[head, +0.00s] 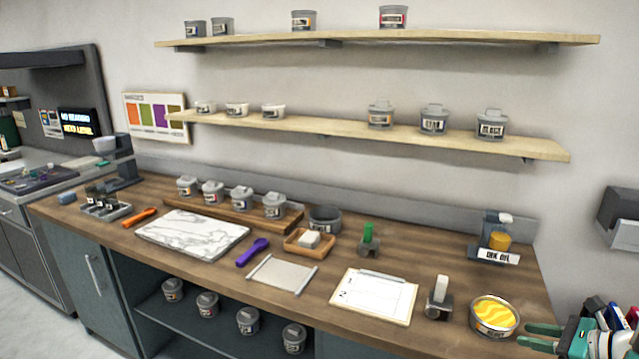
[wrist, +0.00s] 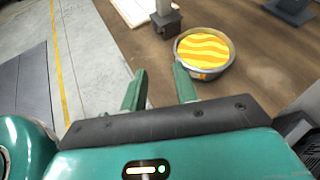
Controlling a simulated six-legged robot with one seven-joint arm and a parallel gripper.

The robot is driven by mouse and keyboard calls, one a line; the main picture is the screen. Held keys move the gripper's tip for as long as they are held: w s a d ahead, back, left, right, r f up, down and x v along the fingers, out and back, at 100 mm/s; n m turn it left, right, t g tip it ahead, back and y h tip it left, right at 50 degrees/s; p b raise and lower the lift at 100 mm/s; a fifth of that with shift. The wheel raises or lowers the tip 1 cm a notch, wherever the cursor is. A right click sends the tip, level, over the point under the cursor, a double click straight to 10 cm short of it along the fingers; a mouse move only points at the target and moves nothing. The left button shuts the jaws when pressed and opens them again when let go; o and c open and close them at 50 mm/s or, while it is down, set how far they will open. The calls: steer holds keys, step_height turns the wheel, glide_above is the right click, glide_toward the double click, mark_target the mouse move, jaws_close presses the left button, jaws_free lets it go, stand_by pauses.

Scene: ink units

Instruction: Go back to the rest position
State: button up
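My gripper (head: 541,338) is at the bottom right of the head view, beside the right front end of the wooden counter (head: 330,255). In the wrist view, its two green fingers (wrist: 160,88) stand apart with nothing between them. A round metal tin with wavy yellow and orange ink (head: 494,316) stands on the counter just left of the gripper. The tin also shows in the wrist view (wrist: 205,52), beyond the right finger and apart from it as far as I can tell.
A small stand with a white block (head: 439,297), a clipboard (head: 374,296) and an oil holder (head: 496,238) are near the tin. A marble slab (head: 192,234) and lidded pots lie further left. Two wall shelves (head: 375,134) hold more pots. Floor (wrist: 88,60) shows beside the counter.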

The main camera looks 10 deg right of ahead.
steer(key=a+r+n+g, duration=0.3)
steer(key=a+n, duration=0.3)
steer(key=a, duration=0.5)
steer(key=a+r+n+g, duration=0.3)
steer(key=a+n, duration=0.3)
steer(key=a, duration=0.5)
steer(key=s+a+r+n+h, duration=0.1)
steer(key=s+a+n+h, duration=0.2)
steer(key=s+a+n, duration=0.2)
steer(key=s+a+r+n+h, duration=0.2)
steer(key=s+a+n, duration=0.3)
steer(key=a+n, duration=0.5)
steer(key=shift+s+r+n+t+h, duration=0.15)
steer(key=shift+n+t+h, duration=0.15)
steer(key=shift+n+h, duration=0.5)
